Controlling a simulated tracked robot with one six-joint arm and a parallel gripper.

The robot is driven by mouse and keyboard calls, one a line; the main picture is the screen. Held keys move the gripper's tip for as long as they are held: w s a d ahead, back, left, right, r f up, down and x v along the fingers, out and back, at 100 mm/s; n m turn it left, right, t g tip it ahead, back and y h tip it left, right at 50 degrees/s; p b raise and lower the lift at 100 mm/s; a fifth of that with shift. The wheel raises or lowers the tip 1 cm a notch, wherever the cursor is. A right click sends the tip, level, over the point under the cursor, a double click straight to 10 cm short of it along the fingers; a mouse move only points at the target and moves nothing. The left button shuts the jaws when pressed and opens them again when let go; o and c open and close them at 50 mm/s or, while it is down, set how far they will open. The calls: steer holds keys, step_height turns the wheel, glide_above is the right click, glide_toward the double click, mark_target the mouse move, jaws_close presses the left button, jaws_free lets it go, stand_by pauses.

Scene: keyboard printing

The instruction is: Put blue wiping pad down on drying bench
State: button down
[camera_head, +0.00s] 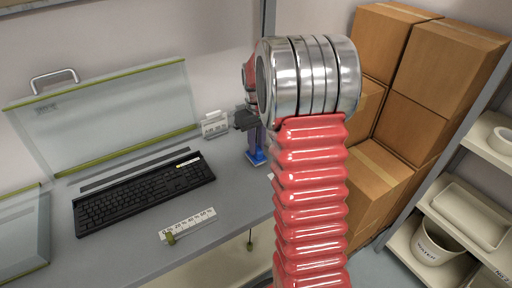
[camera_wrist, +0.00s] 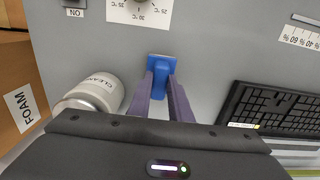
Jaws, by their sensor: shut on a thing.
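My gripper (camera_wrist: 161,88) is shut on the blue wiping pad (camera_wrist: 160,66), with its two purple fingers around it in the wrist view. In the head view the pad (camera_head: 257,157) shows below my gripper (camera_head: 255,142), low at the right part of the grey bench (camera_head: 228,172). Its underside is hidden, so I cannot tell whether it touches the bench. The bench also shows as the grey surface around the pad in the wrist view (camera_wrist: 215,65). My red arm covers the bench's right end in the head view.
A black keyboard (camera_head: 145,192) lies left of the pad, with a printed scale strip (camera_head: 188,226) in front. A white canister marked CLEAN (camera_wrist: 95,95) stands close to my gripper. Cardboard boxes (camera_head: 435,75) are stacked at the right. Bare bench lies between keyboard and pad.

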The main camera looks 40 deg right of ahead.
mark_target(257, 148)
steer(key=shift+f, duration=0.4)
steer(key=c, duration=1.6)
jaws_free()
steer(key=shift+f, duration=0.1)
step_height(257, 148, up, 12)
steer(key=shift+r, duration=0.1)
